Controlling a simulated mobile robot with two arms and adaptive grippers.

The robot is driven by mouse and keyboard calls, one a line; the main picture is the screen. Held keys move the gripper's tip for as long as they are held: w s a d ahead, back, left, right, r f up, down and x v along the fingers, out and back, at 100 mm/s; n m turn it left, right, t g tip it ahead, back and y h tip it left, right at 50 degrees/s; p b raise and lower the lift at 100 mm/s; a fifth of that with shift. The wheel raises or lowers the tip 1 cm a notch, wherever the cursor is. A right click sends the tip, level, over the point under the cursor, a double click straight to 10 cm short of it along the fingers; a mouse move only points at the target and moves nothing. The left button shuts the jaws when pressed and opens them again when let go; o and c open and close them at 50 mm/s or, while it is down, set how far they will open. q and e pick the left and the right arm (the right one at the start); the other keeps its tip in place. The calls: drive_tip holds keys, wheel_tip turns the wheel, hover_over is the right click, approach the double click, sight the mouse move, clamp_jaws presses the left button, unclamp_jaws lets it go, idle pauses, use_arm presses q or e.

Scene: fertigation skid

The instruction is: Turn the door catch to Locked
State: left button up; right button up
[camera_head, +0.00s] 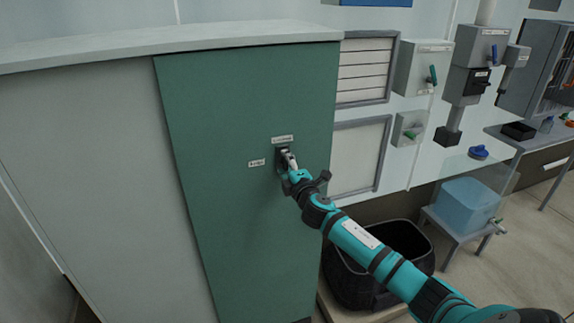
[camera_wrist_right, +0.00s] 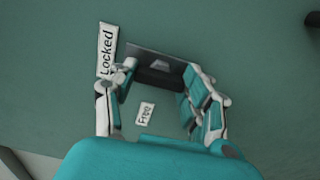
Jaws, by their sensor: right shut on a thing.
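The door catch (camera_head: 280,154) is a small dark fitting on the green cabinet door (camera_head: 235,220). It also shows in the right wrist view as a dark piece (camera_wrist_right: 157,58) with a grey mark. My right gripper (camera_head: 288,163) is at the catch, its fingers on either side and shut on it; they hide part of it. In the right wrist view a white "Locked" label (camera_wrist_right: 106,50) lies beyond the left finger, and a "Free" label (camera_wrist_right: 146,113) shows between the fingers. I cannot tell clearly which label the catch points to. My left gripper is not in view.
A black bin (camera_head: 350,283) stands on the floor right of the door, below my right arm. Farther right are a blue tank (camera_head: 467,205) on a stand and wall-mounted boxes (camera_head: 423,68). A pale worktop (camera_head: 160,40) edges the cabinet's top.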

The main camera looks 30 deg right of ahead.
drive_tip(key=o, duration=1.2)
drive_tip(key=shift+c, duration=0.2)
drive_tip(key=v, duration=1.2)
drive_tip(key=shift+f, duration=0.1)
